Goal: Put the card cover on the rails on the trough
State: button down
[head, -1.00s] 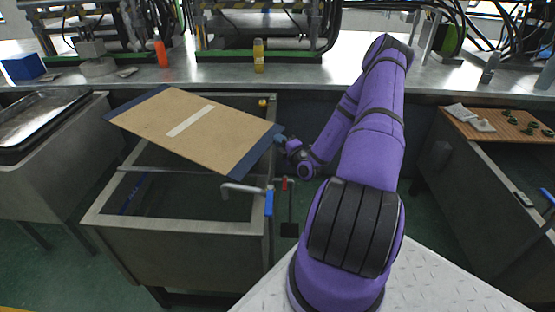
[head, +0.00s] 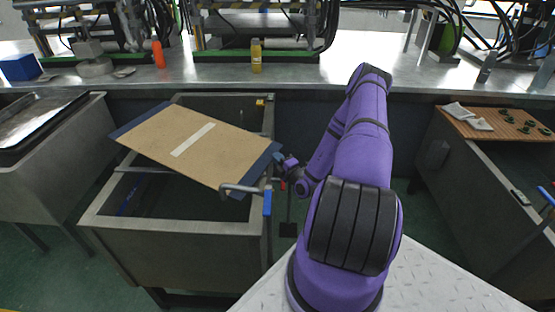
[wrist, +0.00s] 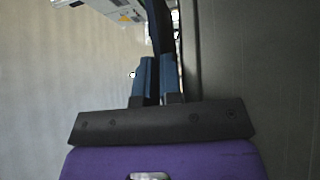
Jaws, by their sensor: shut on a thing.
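The card cover (head: 165,143) is a tan board with dark blue end strips and a pale stripe across its middle. In the head view it is held tilted over the trough (head: 180,250), a grey metal tank with a crossbar, and hides much of its far part. I cannot tell whether it touches the rim. My gripper (head: 279,159) is at the cover's right edge, by the blue strip. In the wrist view my gripper's blue fingers (wrist: 155,80) are shut on a thin dark edge that runs up between them.
A bent pipe with a blue handle (head: 267,203) stands at the trough's right rim, close below the cover. A metal bench with a yellow bottle (head: 256,56) and an orange bottle (head: 159,54) runs behind. Another tank (head: 50,175) stands left, and a wooden board (head: 500,125) lies right.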

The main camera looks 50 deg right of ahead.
jog(key=shift+f, duration=0.1)
jog(key=c, duration=1.3)
grip_release()
jog(key=shift+o, duration=0.2)
